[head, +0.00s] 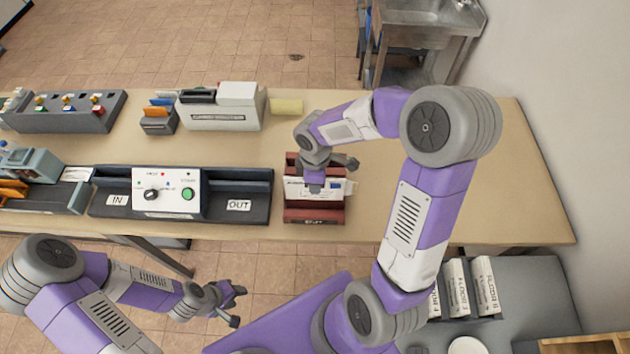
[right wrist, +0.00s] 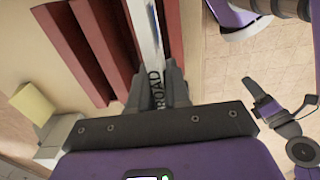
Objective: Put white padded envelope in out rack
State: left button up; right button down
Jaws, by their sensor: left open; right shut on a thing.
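My right gripper (head: 330,170) is shut on a white envelope (head: 300,190) at the dark red slotted rack (head: 316,213) on the table. The rack's front label is too small to read surely. In the right wrist view the envelope (right wrist: 146,35) stands edge-on between the fingers (right wrist: 157,85), with dark lettering near them. The rack's red dividers (right wrist: 85,45) are beside it. I cannot tell whether the envelope's lower edge rests in a slot. My left gripper (head: 232,302) is open and empty, in front of the table and below its edge.
A grey machine (head: 180,192) with IN and OUT labels stands left of the rack. Behind it are a white-topped box (head: 222,110), a small holder (head: 158,120) and a yellow pad (head: 287,106). Upright binders (head: 468,287) stand at lower right. The table's right part (head: 500,190) is clear.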

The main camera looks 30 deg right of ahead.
aim_at(315, 199)
jog(key=shift+f+b, duration=1.7)
jog(key=shift+f, duration=0.4)
jog(key=shift+f, duration=0.1)
